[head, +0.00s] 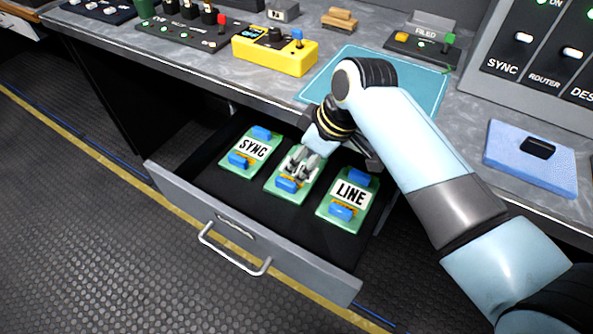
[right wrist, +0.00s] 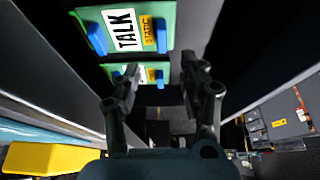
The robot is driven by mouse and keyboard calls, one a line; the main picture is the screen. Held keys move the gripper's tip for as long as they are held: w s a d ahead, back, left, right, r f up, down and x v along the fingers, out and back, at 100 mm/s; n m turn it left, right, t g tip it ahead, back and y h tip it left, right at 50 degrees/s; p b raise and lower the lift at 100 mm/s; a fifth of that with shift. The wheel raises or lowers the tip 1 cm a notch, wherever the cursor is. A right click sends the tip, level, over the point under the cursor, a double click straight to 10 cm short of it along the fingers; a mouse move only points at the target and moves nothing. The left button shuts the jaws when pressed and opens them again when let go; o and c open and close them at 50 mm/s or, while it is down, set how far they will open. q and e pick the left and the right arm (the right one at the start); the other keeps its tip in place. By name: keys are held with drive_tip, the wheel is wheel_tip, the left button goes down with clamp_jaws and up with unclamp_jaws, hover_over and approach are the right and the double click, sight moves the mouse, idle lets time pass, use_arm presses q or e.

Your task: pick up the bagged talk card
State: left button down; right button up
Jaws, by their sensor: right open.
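The talk card (right wrist: 125,32) is green with a white TALK label, blue grips and a yellow STATIC sticker, in the right wrist view. In the head view the middle green card (head: 291,197) in the open drawer has its label hidden by my right gripper (head: 301,164). That gripper is over this card, fingers pointing down. In the wrist view its fingers (right wrist: 158,77) are spread with nothing between them, and the talk card shows beyond their tips. Whether they touch the card cannot be told. My left gripper is not in view.
The SYNC card (head: 252,147) lies left of the middle card and the LINE card (head: 350,192) right of it. The open drawer (head: 190,197) has a raised front with a handle. The counter above holds a teal mat (head: 320,85) and a yellow box (head: 275,55).

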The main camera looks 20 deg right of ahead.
sight(287, 181)
drive_tip(key=b+x, duration=0.2)
drive_tip(key=x, duration=0.7)
drive_tip(key=shift+a+f, duration=0.15)
drive_tip(key=shift+f, duration=0.2)
clamp_jaws()
